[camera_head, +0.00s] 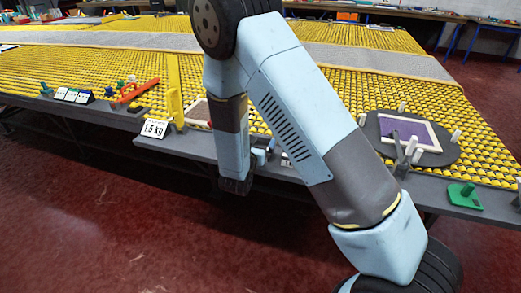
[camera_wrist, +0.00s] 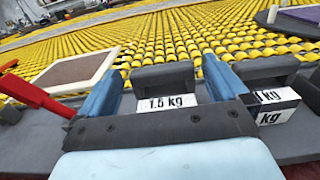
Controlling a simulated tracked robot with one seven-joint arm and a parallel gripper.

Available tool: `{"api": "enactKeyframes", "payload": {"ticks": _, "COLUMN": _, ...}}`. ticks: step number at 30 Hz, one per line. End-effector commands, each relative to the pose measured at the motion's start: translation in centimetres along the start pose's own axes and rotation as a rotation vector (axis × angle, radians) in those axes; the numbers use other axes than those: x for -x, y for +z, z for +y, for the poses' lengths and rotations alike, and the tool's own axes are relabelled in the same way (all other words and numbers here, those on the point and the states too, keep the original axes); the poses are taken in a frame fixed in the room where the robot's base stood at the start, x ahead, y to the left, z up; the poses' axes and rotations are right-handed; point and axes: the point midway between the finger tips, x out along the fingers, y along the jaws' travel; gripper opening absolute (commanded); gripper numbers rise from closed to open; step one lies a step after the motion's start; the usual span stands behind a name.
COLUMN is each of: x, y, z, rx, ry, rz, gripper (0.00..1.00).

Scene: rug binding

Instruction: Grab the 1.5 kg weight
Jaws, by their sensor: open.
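The 1.5 kg weight (camera_wrist: 166,103) shows in the wrist view as a dark grey block with a raised bar behind its white "1.5 kg" label. It sits on the grey table edge. My gripper (camera_wrist: 160,76) is open, its two blue fingers on the left and right of this weight. I cannot tell whether either finger touches it. My dark palm hides the weight's lower front. In the head view, my arm hides most of the gripper (camera_head: 264,150) and this weight.
A red lever (camera_wrist: 35,95) and a framed brown panel (camera_wrist: 75,71) lie to the left. In the head view, a "1.5 kg" card (camera_head: 153,129) stands at the table edge, left of my arm.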

Motion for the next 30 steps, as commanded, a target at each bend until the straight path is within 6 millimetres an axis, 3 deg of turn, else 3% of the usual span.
{"api": "enactKeyframes", "payload": {"ticks": 5, "x": -2.2, "y": 0.1, "z": -0.1, "rx": -0.001, "ry": -0.001, "rz": -0.001, "gripper": 1.00}}
{"api": "enactKeyframes", "payload": {"ticks": 12, "x": -2.5, "y": 0.0, "z": -0.1, "rx": 0.000, "ry": 0.000, "rz": 0.000, "gripper": 1.00}}
{"api": "enactKeyframes", "payload": {"ticks": 30, "x": -2.5, "y": 0.1, "z": -0.1, "rx": -0.001, "ry": 0.000, "rz": -0.001, "gripper": 0.43}}
